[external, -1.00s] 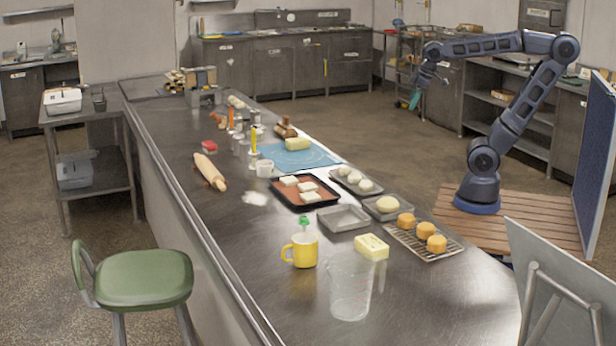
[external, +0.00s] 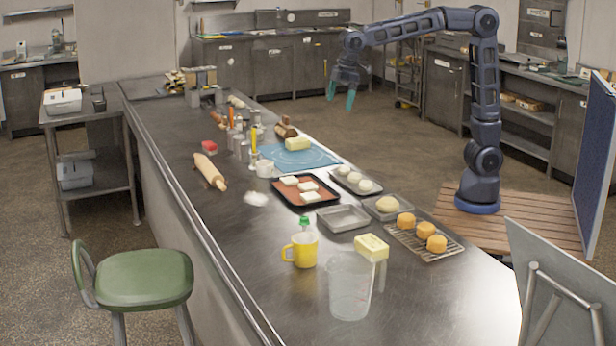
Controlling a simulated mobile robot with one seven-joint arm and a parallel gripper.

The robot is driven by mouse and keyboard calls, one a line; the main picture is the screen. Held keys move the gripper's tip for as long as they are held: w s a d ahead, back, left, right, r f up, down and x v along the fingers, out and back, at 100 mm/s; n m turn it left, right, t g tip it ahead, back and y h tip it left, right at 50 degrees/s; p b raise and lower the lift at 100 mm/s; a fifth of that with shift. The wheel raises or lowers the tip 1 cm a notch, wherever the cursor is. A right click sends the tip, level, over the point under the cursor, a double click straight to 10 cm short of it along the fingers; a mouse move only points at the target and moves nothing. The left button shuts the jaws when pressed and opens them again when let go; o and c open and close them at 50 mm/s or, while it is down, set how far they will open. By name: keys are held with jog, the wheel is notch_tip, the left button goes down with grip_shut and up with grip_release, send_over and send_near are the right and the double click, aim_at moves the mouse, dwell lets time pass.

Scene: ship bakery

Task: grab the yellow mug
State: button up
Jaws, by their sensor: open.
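The yellow mug (external: 304,251) stands upright near the front end of the long steel counter, its handle pointing left. A green-topped item (external: 304,222) shows just above or behind its rim; I cannot tell whether it is inside. My gripper (external: 341,98) has teal fingertips and hangs fingers down in the air beyond the counter's far right edge. It is open and empty, well apart from the mug, higher and further back.
A clear measuring jug (external: 349,287) stands right in front of the mug, with a butter block (external: 371,247) to its right. An empty metal tray (external: 343,218) lies behind. A wire rack (external: 424,244) holds orange buns. Bare counter lies left of the mug.

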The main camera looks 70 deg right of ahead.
jog(key=w+a+f+n, duration=0.2)
jog(key=w+a+f, duration=0.1)
jog(key=a, duration=0.8)
jog(key=n+g+h, duration=0.1)
jog(key=n+g, duration=0.1)
jog(key=n, duration=0.6)
send_near(305, 249)
jog(key=d+f, duration=0.2)
jog(key=d, duration=0.1)
jog(key=f, duration=0.4)
jog(key=shift+w+d+f, duration=0.25)
jog(key=shift+w, duration=0.15)
jog(key=shift+w+f, duration=0.2)
jog(key=shift+f, duration=2.8)
jog(key=c, duration=1.2)
jog(key=shift+r, duration=0.2)
